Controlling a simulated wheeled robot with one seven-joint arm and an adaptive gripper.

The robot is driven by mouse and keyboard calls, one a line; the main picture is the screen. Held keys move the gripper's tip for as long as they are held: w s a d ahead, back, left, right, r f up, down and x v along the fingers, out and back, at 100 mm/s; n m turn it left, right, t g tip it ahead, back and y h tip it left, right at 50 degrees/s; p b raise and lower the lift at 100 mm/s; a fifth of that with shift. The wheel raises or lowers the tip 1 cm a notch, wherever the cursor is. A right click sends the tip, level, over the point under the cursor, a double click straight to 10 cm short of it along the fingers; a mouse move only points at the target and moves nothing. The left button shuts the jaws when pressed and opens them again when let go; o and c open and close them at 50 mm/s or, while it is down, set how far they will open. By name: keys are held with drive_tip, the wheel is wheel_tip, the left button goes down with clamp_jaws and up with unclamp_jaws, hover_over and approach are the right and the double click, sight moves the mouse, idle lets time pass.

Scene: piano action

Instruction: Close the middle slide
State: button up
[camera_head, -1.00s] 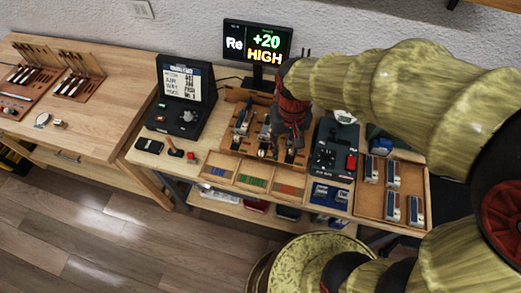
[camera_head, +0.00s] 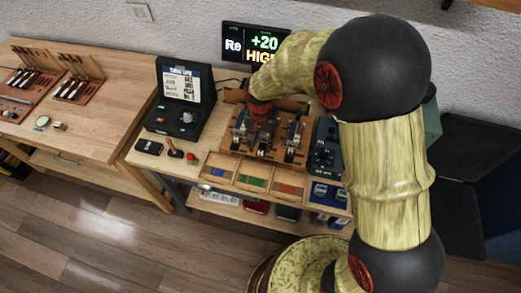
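A wooden fixture (camera_head: 229,141) with three upright metal-and-dark mechanisms stands at the back middle of the bench. The left mechanism (camera_head: 240,131) and the right one (camera_head: 293,140) show clearly. The middle mechanism (camera_head: 262,149) shows only at its lower front; my gripper and wrist hide its upper part. My gripper (camera_head: 259,126) is dark and red, points down, and is over or at the middle mechanism. I cannot tell if it touches it. Its fingers are too small and hidden to show whether they are open or shut. How far the middle slide is open cannot be made out.
A monitor (camera_head: 240,42) reading "Re +20 HIGH" stands behind the fixture. A black case with a screen (camera_head: 181,118) is on the left. Compartments with coloured pieces (camera_head: 252,181) lie in front. A dark device (camera_head: 323,151) is on the right, partly behind my arm.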

sight(261, 151)
drive_tip(key=shift+f, duration=1.75)
drive_tip(key=shift+c, duration=0.6)
drive_tip(key=c, duration=0.7)
clamp_jaws()
